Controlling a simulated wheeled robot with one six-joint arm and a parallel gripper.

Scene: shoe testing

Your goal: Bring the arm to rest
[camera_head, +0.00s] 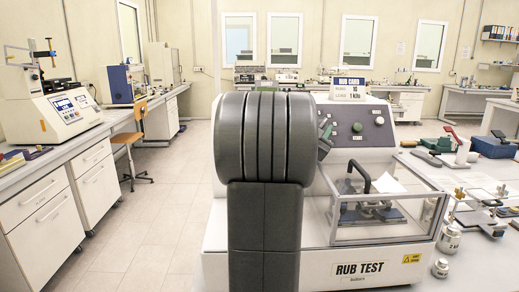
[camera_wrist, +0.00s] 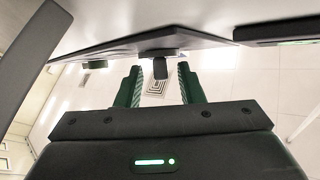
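My arm fills the middle of the head view as a dark grey, folded mass standing in front of the rub test machine (camera_head: 345,262). My gripper (camera_wrist: 159,72) shows in the wrist view with its two green fingers apart.
The machine has a clear cover (camera_head: 388,218) and a sloped control panel (camera_head: 372,127). White cabinets (camera_head: 38,232) line the left, with an orange chair (camera_head: 135,143) beside them. Open tiled floor (camera_head: 160,215) lies left of my arm. Small metal jars (camera_head: 449,240) stand right of the machine.

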